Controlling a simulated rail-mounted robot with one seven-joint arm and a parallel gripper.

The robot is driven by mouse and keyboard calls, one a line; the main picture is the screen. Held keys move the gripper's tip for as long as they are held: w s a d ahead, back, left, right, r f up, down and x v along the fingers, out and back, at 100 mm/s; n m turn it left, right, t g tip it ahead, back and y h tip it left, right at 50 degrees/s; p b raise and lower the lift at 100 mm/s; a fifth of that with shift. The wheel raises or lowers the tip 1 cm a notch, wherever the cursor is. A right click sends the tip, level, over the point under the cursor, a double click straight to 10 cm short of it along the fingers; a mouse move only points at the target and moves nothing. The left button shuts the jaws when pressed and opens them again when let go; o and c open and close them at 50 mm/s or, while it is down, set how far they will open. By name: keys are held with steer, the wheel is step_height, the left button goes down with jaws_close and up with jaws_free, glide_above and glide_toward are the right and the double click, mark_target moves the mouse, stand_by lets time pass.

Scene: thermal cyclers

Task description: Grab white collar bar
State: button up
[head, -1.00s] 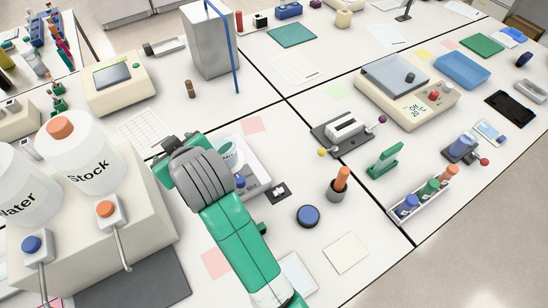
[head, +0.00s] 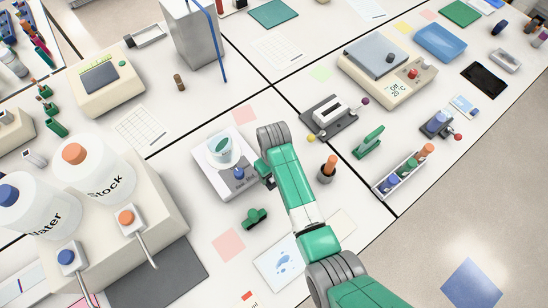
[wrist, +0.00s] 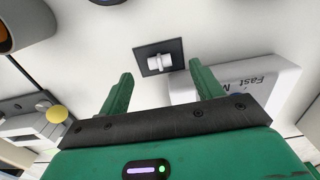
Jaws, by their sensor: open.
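The white collar bar (wrist: 159,61) lies on a small dark square pad (wrist: 172,48) in the wrist view. It is short, with a wider ring around its middle. My gripper (wrist: 161,71) is open, its two green fingers apart and empty. In the picture the bar shows between and just beyond the fingertips; the height gap is hard to judge.
A white stirrer (head: 218,178) carrying a beaker stands close to the right finger (wrist: 236,84). An orange-handled tool in a dark holder (head: 326,172) stands right of my arm. A rack of coloured caps (head: 391,184) and a small green object (head: 255,217) are nearby.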

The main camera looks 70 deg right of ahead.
step_height(320, 180, down, 3)
steer(key=shift+r, duration=0.1)
steer(key=c, duration=1.1)
steer(key=shift+o, duration=0.2)
steer(key=shift+r, duration=0.55)
step_height(320, 180, up, 2)
steer(key=shift+r, duration=0.2)
steer(key=s+a, duration=0.3)
steer(key=s+a+r, duration=0.1)
steer(key=s+a, duration=0.3)
steer(key=s+a+p, duration=0.1)
steer(key=s+a, duration=0.3)
steer(key=shift+s+a+r, duration=0.2)
steer(key=shift+r, duration=0.05)
